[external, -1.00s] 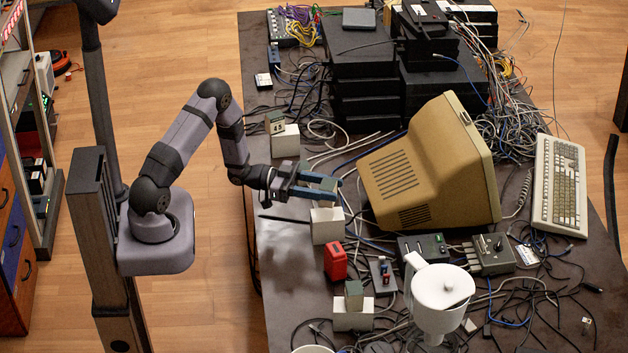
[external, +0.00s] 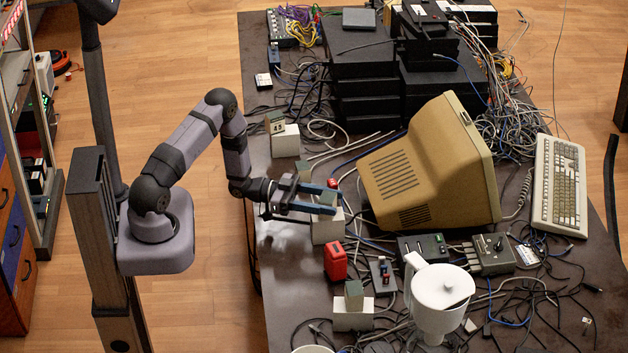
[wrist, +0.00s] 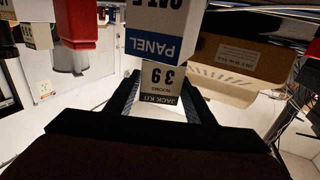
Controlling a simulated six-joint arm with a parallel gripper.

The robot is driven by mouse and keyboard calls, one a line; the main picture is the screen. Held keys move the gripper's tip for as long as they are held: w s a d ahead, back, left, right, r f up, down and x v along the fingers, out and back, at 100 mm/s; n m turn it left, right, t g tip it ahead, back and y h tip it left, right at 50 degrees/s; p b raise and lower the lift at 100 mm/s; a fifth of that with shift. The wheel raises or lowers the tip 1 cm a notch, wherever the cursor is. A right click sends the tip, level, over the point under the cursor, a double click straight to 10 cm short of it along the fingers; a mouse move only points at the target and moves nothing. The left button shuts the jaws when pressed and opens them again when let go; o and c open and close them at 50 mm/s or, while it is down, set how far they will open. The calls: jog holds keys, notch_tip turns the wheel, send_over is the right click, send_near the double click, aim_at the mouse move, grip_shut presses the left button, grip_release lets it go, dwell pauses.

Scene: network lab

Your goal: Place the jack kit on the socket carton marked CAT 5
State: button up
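The jack kit (wrist: 165,78), a small grey-green box with a label reading 39, is between my gripper's fingers in the wrist view, upside down in the picture. The white carton (external: 327,229) marked CAT 5 is just below the fingers. In the wrist view this carton (wrist: 160,30) shows its blue PANEL band right against the kit's lower edge. Whether kit and carton touch, I cannot tell.
A red box (external: 335,261) stands just in front of the carton. Another white carton (external: 352,318) bears a grey-green block, as does one farther back (external: 286,142). A beige monitor (external: 425,175) is close on the right, with cables around. A white jug (external: 440,300) stands in front.

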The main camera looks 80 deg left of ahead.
jog(key=shift+o, duration=0.6)
jog(key=shift+r, duration=0.15)
jog(key=b+v, duration=0.2)
jog(key=v, duration=1)
